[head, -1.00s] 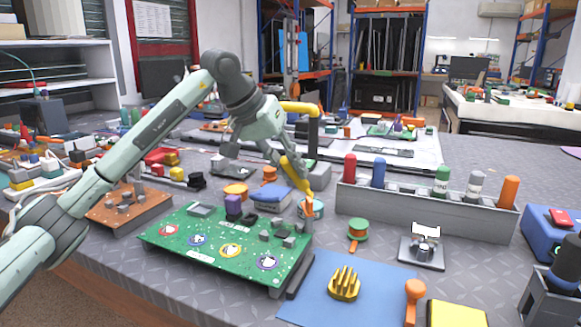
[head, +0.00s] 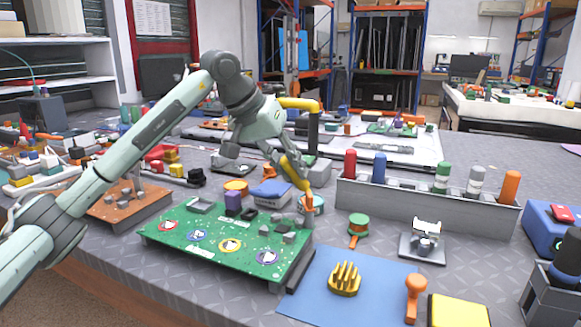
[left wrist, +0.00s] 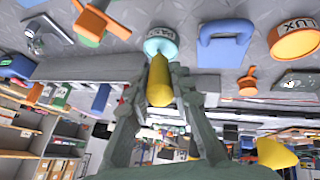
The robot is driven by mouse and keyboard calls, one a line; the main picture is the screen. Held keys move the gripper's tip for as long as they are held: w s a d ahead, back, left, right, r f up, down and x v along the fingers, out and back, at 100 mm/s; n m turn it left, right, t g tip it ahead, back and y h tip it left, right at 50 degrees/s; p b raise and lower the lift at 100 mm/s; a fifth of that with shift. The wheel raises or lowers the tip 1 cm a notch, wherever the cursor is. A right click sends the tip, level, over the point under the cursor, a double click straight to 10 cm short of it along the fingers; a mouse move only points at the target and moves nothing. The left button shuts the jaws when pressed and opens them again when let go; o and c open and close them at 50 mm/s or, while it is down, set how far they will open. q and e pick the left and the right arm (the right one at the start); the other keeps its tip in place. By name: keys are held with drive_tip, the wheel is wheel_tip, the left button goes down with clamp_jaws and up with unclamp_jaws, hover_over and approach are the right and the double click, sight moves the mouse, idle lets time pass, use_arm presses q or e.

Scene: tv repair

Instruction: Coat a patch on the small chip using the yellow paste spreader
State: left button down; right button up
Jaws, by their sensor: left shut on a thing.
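My right gripper is out of view.
A blue mat (head: 310,283) with a yellow comb-like piece (head: 345,279) lies in front right. A grey rack (head: 400,199) with coloured cylinders stands behind. A blue block (head: 270,192) and an orange tin (head: 236,187) sit left of the pot.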

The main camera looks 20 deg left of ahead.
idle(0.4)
use_arm(q)
drive_tip(key=shift+r+p, duration=2.75)
drive_tip(key=shift+r, duration=0.75)
